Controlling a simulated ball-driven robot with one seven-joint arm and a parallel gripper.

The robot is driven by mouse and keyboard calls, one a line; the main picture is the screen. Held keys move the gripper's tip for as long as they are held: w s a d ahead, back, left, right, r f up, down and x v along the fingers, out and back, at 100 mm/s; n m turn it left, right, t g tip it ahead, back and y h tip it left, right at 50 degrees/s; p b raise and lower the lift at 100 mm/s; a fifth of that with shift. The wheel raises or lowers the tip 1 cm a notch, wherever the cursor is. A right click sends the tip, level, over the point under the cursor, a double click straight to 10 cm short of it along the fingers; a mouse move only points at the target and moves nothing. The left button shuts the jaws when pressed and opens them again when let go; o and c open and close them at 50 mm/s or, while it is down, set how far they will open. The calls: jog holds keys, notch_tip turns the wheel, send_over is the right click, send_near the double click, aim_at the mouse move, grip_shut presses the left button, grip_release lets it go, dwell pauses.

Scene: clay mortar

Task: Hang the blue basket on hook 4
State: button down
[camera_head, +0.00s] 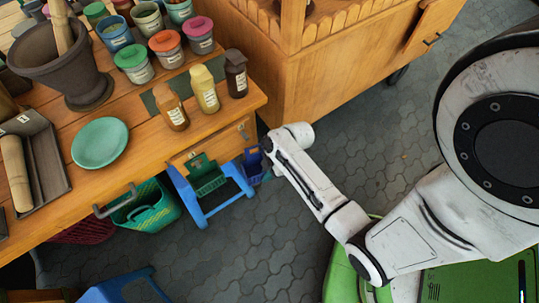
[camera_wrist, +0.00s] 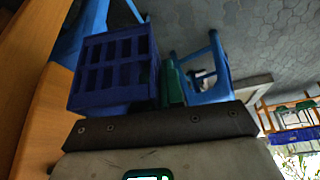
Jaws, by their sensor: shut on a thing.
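The dark blue basket (camera_head: 254,167) is at the front right corner of the wooden workbench, beside the blue-legged stand, partly hidden by it. In the wrist view the blue basket (camera_wrist: 112,72) fills the upper left, slatted side facing the camera, close to my gripper's dark body. My gripper (camera_head: 267,147) is shut on the blue basket. Its fingertips are hidden in both views. A grey hook (camera_head: 114,203) sticks out from the bench edge at the left, by a green basket (camera_head: 148,208). Hook 4 cannot be told from any number here.
The blue stand with green panels (camera_head: 208,188) is close left of the blue basket. A red basket (camera_head: 84,232) is under the bench (camera_head: 60,212). Bottles, jars and a mortar (camera_head: 62,68) crowd the bench top.

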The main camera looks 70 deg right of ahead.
aim_at(255, 160)
jog(key=shift+w+d+f+b, duration=0.1)
jog(key=shift+w+d+b, duration=0.5)
jog(key=shift+w, duration=0.3)
jog(key=shift+w+d+f+b, duration=0.1)
jog(key=shift+w+d+b, duration=0.55)
jog(key=shift+w, duration=0.2)
jog(key=shift+w+d+f+b, duration=0.1)
jog(key=shift+w+d+b, duration=0.5)
jog(key=shift+w, duration=0.3)
jog(key=shift+w+d+f, duration=0.2)
jog(key=shift+w, duration=0.15)
jog(key=shift+w+d, duration=0.2)
jog(key=shift+w, duration=0.15)
jog(key=c, duration=1.4)
grip_release()
jog(key=shift+o, duration=1.4)
jog(key=shift+a+f, duration=0.1)
jog(key=shift+f, duration=0.05)
jog(key=shift+s, duration=0.2)
jog(key=v, duration=1.1)
jog(key=shift+p, duration=0.45)
jog(key=shift+f, duration=0.1)
